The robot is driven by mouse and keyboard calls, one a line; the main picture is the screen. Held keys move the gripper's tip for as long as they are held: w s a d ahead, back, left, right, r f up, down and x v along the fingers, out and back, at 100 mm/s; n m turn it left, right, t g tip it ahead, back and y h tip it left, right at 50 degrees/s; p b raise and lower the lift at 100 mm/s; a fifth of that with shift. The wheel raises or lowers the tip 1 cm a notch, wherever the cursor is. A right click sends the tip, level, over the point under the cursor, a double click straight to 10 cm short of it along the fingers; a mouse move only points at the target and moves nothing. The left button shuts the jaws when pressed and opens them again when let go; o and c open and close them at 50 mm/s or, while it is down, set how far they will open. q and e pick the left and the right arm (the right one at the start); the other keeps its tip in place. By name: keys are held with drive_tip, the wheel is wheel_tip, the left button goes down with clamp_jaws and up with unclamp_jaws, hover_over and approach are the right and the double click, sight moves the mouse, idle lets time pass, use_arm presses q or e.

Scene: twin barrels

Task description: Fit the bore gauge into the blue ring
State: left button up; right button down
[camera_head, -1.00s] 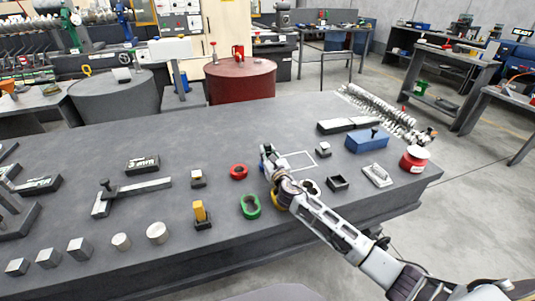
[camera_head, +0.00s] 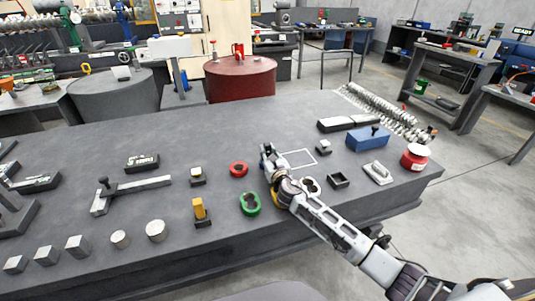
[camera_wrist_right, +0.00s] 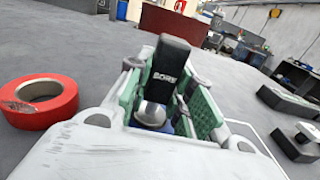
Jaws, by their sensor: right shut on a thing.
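My right gripper (camera_head: 268,156) is low over the middle of the grey table. In the right wrist view its green-padded fingers (camera_wrist_right: 165,100) are shut on the bore gauge, a black block (camera_wrist_right: 172,62) lettered "BORE" with a rounded silver part (camera_wrist_right: 151,113) below it. A small patch of blue (camera_wrist_right: 183,126) shows under the gauge between the fingers; it may be the blue ring, mostly hidden by the gripper. I cannot tell whether the gauge is in it. My left gripper is not in view.
A red ring (camera_head: 239,169) lies just left of the gripper, and a green ring (camera_head: 250,204) lies nearer the front. A yellow ring (camera_head: 276,199) is partly behind my arm. A white outlined square (camera_head: 299,159) and a black open box (camera_head: 338,181) lie to the right.

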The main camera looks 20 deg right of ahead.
sight(269, 148)
drive_tip(key=shift+f, duration=0.2)
drive_tip(key=c, duration=1.3)
unclamp_jaws()
drive_tip(key=shift+o, duration=0.6)
drive_tip(key=shift+s, duration=0.1)
drive_tip(key=shift+f, duration=0.15)
drive_tip(key=shift+r, duration=0.2)
drive_tip(key=shift+r+p, duration=1.4)
drive_tip(key=shift+r, duration=0.5)
drive_tip(key=shift+b, duration=0.75)
drive_tip(key=shift+r+p, duration=2.15)
drive_tip(key=shift+r, duration=0.9)
drive_tip(key=shift+f+b, duration=0.15)
drive_tip(key=shift+b, duration=0.2)
